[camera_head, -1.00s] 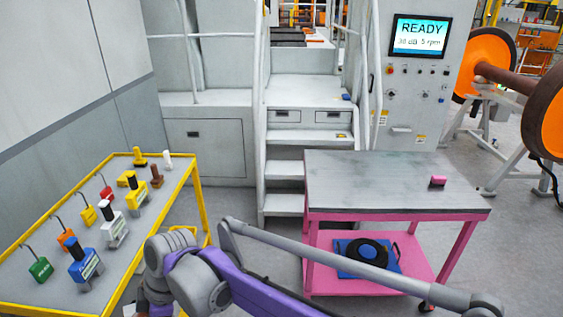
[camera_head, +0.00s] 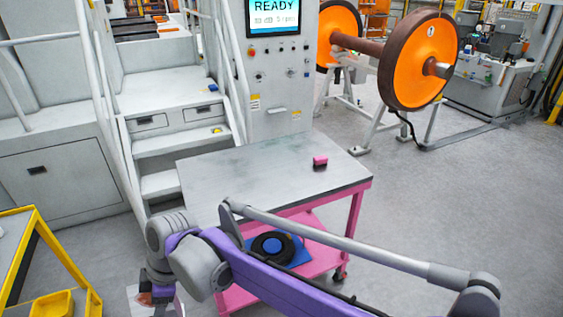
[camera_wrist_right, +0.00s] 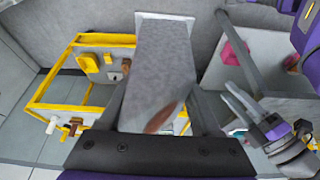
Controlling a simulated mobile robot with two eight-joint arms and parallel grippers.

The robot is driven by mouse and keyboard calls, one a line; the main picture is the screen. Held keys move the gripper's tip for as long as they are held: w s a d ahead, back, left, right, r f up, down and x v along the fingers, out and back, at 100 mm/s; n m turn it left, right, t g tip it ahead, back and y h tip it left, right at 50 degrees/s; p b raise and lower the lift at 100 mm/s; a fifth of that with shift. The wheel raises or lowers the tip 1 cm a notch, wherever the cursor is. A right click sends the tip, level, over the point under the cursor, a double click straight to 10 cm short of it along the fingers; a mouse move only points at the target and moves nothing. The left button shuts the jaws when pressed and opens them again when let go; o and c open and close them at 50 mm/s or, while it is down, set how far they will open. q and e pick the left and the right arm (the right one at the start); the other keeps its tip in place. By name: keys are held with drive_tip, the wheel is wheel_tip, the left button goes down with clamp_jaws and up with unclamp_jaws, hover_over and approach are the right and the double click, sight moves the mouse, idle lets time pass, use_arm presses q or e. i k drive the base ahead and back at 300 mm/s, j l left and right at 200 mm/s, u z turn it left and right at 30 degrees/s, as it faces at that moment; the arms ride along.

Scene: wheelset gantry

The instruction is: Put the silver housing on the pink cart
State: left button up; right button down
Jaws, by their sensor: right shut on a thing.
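The silver housing (camera_wrist_right: 165,65) is a grey box with a pale flange and a brown round patch at its near end. My right gripper (camera_wrist_right: 165,125) is shut on it, with a finger on each side, in the right wrist view. In the head view only a pale and brown part of the housing (camera_head: 137,298) shows below my right gripper (camera_head: 158,285), at the lower left. The pink cart (camera_head: 225,172) has a grey top and stands right of the gripper. My left gripper (camera_wrist_right: 245,105) shows at the right of the wrist view, its fingers apart and empty.
A small pink block (camera_head: 320,161) sits at the cart top's right; the rest of the top is clear. A black ring on a blue mat (camera_head: 300,257) lies on the lower shelf. A yellow-framed table (camera_head: 40,240) stands left, steps (camera_head: 165,150) behind.

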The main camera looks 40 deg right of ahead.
sight(263, 178)
drive_tip(key=i+l+z, duration=0.2)
drive_tip(key=i+l, duration=0.2)
drive_tip(key=i+l+z, duration=0.25)
drive_tip(key=i, duration=0.25)
drive_tip(key=i+l, duration=0.5)
drive_tip(key=i, duration=0.15)
